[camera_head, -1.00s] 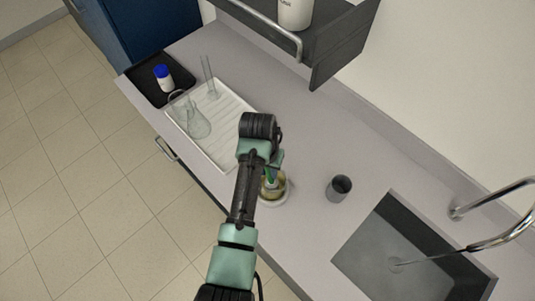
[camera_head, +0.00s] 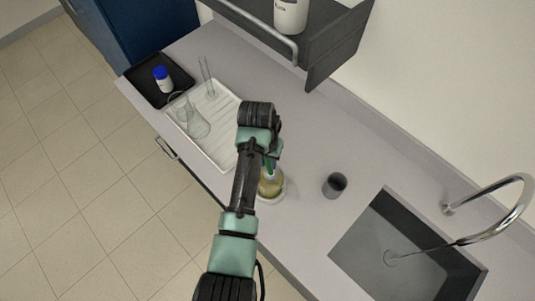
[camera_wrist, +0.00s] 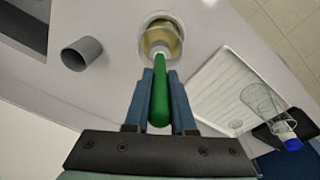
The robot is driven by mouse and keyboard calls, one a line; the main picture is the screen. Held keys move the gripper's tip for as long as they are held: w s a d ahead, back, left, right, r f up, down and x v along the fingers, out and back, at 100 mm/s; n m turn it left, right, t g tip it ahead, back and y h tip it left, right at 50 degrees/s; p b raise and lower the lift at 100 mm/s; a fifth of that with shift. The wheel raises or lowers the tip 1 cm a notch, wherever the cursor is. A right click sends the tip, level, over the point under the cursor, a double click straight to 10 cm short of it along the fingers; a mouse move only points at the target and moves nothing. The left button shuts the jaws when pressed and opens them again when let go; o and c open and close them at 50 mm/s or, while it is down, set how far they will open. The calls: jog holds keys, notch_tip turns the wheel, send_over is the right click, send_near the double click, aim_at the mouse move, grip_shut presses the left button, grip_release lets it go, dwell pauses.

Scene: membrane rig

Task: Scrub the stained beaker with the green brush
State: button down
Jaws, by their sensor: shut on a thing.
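The stained beaker (camera_head: 271,187) stands on a white round base on the counter, its glass tinted yellow-brown. It also shows in the wrist view (camera_wrist: 160,38). My gripper (camera_wrist: 160,78) is shut on the handle of the green brush (camera_wrist: 161,100). In the wrist view the brush's pale head end reaches to the beaker's mouth and appears to be inside it; how deep, I cannot tell. In the head view my arm hides most of the brush, and only a bit of green (camera_head: 270,161) shows above the beaker.
A grey cup (camera_head: 335,185) stands right of the beaker, with the sink (camera_head: 365,245) and tap (camera_head: 515,205) beyond. A white drying tray (camera_head: 226,150) with glassware is to the left, beside a black tray (camera_head: 147,90) with a blue-capped bottle (camera_head: 163,78). A shelf (camera_head: 330,62) overhangs the back.

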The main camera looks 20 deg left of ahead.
jog(key=shift+f+b, duration=1.5)
jog(key=shift+f, duration=0.4)
jog(key=shift+r, duration=0.1)
jog(key=shift+s+p, duration=0.2)
jog(key=shift+p, duration=0.2)
jog(key=shift+s+p, duration=0.35)
jog(key=shift+s, duration=0.1)
jog(key=shift+a, duration=0.1)
